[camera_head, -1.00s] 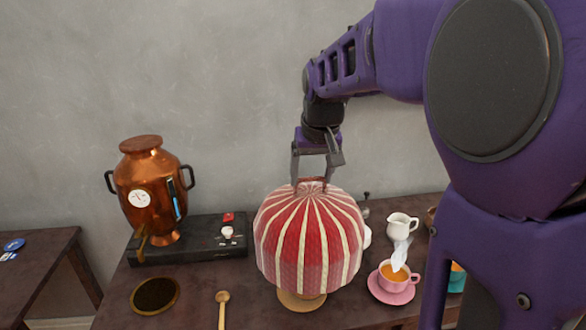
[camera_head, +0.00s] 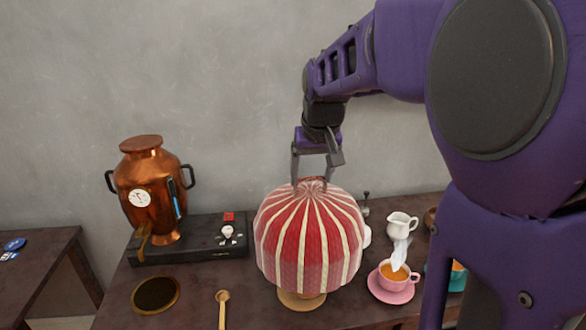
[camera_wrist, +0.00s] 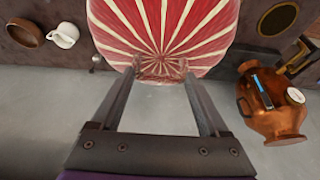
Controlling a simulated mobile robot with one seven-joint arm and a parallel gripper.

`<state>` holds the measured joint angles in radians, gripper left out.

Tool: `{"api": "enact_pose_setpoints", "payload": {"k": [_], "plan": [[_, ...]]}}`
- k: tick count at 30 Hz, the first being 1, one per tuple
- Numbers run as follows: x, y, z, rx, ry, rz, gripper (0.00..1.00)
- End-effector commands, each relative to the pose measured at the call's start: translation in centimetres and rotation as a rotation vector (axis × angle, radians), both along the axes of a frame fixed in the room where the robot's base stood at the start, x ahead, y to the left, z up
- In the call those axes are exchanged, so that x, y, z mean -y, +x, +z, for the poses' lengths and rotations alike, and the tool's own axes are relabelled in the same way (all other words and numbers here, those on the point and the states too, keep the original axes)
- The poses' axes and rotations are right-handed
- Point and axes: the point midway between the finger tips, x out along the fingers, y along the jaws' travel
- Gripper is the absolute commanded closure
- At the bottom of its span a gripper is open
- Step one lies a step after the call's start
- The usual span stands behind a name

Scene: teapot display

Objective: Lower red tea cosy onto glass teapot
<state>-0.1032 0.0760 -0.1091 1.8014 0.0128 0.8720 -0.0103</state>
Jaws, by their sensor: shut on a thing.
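A round wooden base (camera_head: 302,301) shows below the cosy's lower edge. I cannot make out the glass teapot; a small white piece (camera_head: 367,236) shows at the cosy's right edge.
A wooden spoon (camera_head: 222,308) and a dark round mat (camera_head: 155,295) lie in front at left.

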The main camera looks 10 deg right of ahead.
Motion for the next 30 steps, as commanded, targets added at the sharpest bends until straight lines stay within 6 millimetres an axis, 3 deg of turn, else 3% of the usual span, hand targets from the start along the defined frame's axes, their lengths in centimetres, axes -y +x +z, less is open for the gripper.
{"api": "enact_pose_setpoints", "payload": {"k": [10,30], "plan": [[0.0,0.0,-0.2,0.001,0.0,0.0,1.0],[0.0,0.0,-2.9,0.001,0.0,0.0,1.0]]}}
